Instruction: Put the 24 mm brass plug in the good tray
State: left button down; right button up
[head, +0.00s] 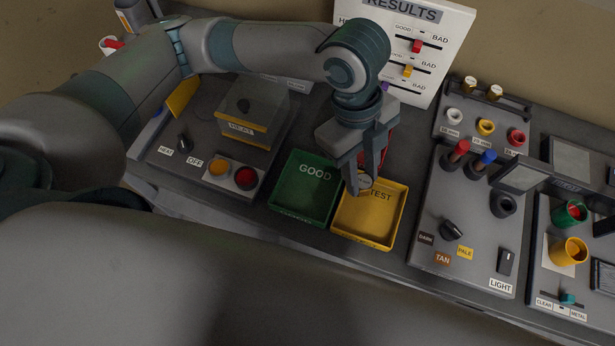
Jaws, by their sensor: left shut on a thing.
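My left gripper (368,178) comes down from above and is shut on a small brass-coloured round piece (365,184), which looks like the brass plug; its size cannot be read. The gripper is over the upper left part of the yellow TEST tray (370,234). Whether the piece touches the tray floor cannot be told. The green GOOD tray (297,205) lies just left of the yellow tray and looks empty. My right gripper is not in view.
A RESULTS board (405,30) with sliders stands at the back. A clear-covered box (250,110) and knobs are left of the trays. A panel (470,235) with knobs and red and blue handles is right. A red thing is partly hidden behind my gripper.

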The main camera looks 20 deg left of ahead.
pick_arm(q)
jog(key=a+f+p, duration=0.1)
jog(key=a+f, duration=0.1)
jog(key=a, duration=0.1)
jog(key=a+f+p, duration=0.1)
jog(key=a+f, duration=0.1)
jog(key=a, duration=0.2)
jog(key=w+a+f+p, duration=0.1)
jog(key=a+f, duration=0.1)
jog(key=a, duration=0.2)
jog(key=shift+w+f, duration=0.1)
jog(key=shift+f, duration=0.1)
jog(key=shift+d, duration=0.1)
jog(key=shift+f+p, duration=0.75)
jog(key=shift+f, duration=1.25)
jog(key=shift+f, duration=0.15)
jog(key=c, duration=1.4)
grip_release()
